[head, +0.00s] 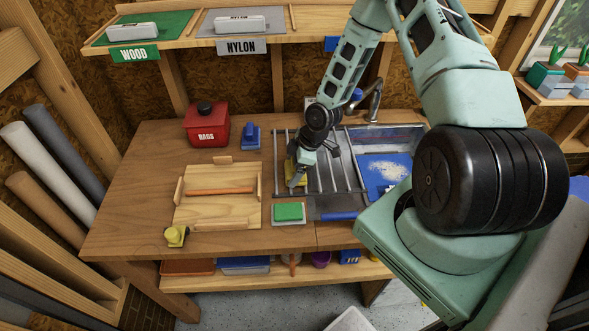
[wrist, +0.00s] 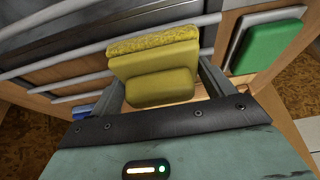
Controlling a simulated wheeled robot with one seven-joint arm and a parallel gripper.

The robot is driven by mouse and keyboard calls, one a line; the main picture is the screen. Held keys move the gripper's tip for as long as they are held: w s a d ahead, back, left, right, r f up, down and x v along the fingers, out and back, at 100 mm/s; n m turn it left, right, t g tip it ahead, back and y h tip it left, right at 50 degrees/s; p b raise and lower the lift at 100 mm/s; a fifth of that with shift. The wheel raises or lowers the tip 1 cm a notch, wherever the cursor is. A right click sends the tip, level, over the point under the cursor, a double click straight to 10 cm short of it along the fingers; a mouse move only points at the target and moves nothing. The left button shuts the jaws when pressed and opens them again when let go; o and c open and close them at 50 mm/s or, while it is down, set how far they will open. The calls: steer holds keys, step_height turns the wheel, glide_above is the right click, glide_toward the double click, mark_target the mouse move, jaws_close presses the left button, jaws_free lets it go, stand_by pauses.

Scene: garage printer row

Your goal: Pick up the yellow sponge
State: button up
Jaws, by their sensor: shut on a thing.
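The yellow sponge (wrist: 158,75) is between the two fingers of my gripper (wrist: 160,88) in the wrist view. It has a rough textured strip along its top edge and a smoother block below. In the head view my gripper (head: 297,178) is over the left side of the metal rack, pointing down, with a bit of the yellow sponge (head: 291,169) showing beside the fingers. My gripper is shut on the sponge. Much of the sponge is hidden by the gripper in the head view, and I cannot tell whether it touches the rack.
The metal rack (head: 345,172) has bars around the sponge. A green pad (head: 289,212) lies on a pale base just in front. A wooden board (head: 215,205), a red RAGS tin (head: 206,125), a blue item (head: 250,137) and a yellow object (head: 176,236) stand to the left. A tap (head: 374,100) rises behind.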

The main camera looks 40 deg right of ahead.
steer(key=shift+r, duration=0.15)
step_height(320, 180, up, 10)
steer(key=shift+f+b, duration=0.1)
steer(key=shift+b, duration=1.1)
steer(key=shift+o, duration=0.9)
steer(key=shift+c, duration=0.5)
steer(key=shift+s, duration=0.1)
